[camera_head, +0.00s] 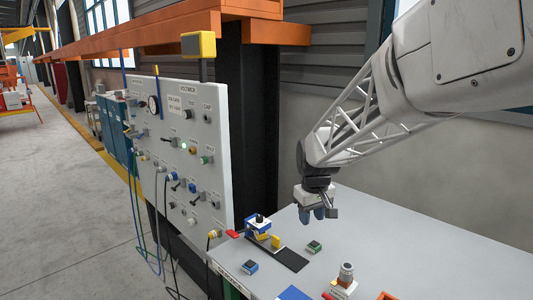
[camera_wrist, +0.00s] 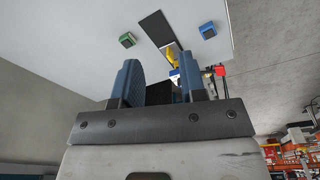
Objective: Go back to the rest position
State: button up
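My gripper (camera_head: 318,213) hangs above the grey table (camera_head: 420,250), to the right of the upright panel (camera_head: 215,125). In the wrist view my gripper (camera_wrist: 160,85) has its two blue fingers apart, with a gap and nothing held between them. Below it on the table are a small green block (camera_head: 314,247), a blue block (camera_head: 250,267) and a black strip (camera_head: 285,258). A blue, white and yellow fixture (camera_head: 258,227) stands by the strip. The green block (camera_wrist: 127,40) and the blue block (camera_wrist: 208,30) also show in the wrist view.
The panel carries knobs, switches, a gauge and hanging cables (camera_head: 140,225). A red piece (camera_head: 233,234) lies at the table's left edge. A round-topped part (camera_head: 346,273) stands near the front. An orange beam (camera_head: 180,30) runs overhead. The right side of the table is clear.

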jog(key=s+d+r+m, duration=0.1)
jog(key=s+d+m, duration=0.1)
jog(key=s, duration=1.4)
jog(key=s+d+r+m+t, duration=0.1)
jog(key=s+d+m, duration=0.2)
jog(key=s, duration=1.3)
jog(key=shift+s+d, duration=0.4)
jog(key=shift+d, duration=0.15)
